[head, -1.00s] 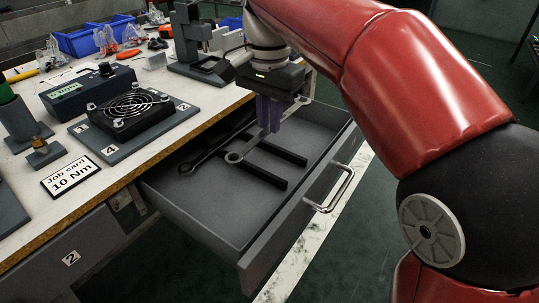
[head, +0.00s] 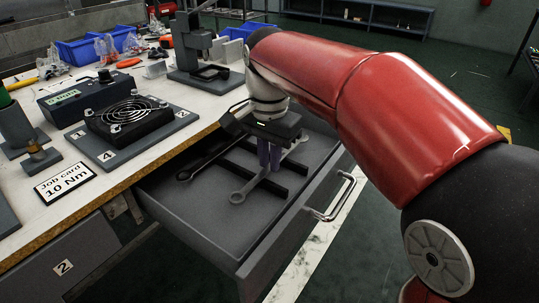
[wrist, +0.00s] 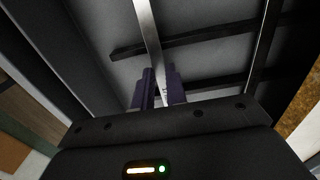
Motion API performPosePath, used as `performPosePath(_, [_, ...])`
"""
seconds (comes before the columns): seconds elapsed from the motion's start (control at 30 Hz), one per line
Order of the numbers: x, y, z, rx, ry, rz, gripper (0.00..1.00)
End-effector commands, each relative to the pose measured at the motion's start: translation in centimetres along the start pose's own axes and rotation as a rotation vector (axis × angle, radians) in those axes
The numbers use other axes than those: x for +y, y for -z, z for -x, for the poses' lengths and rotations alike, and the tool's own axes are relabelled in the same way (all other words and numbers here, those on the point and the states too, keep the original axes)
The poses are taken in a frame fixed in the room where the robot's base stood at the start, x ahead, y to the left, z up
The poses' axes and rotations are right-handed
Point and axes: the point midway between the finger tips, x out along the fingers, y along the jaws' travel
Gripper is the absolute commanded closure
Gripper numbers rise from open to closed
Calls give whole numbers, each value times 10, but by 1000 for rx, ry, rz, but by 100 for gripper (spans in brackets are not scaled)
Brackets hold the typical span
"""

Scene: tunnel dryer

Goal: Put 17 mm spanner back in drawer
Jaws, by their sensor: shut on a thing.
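My gripper (head: 270,158) is inside the open drawer (head: 215,215), shut on a grey spanner (head: 239,196). The spanner's ring end points toward the drawer's front left. In the wrist view the purple fingers (wrist: 158,92) hold the spanner's shank (wrist: 149,28) above the dark rails. A second, darker spanner (head: 195,170) lies further back in the drawer. Two black rails (head: 262,178) cross the drawer floor. I cannot tell whether the held spanner touches the rails. Its size marking is not readable.
The workbench (head: 120,178) stands left of the drawer, with a fan on a numbered plate (head: 128,120), a job card (head: 65,183) and a grey stand (head: 200,60). The drawer handle (head: 335,198) sticks out at the right. The drawer's front left floor is clear.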

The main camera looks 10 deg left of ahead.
Motion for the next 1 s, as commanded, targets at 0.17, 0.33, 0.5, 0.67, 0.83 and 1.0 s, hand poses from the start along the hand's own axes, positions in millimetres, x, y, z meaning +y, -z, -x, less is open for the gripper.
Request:
performPosePath(0.17, [0,0,-6,0,0,-1,100])
performPosePath(0.33, [0,0,-8,0,0,-1,77])
performPosePath(0.5, [0,0,-8,0,0,-1,64])
performPosePath(0.67, [0,0,-8,0,0,0,64])
performPosePath(0.83, [0,0,3,1,1,1,64])
performPosePath(1.0, [0,1,35,2,3,-1,64])
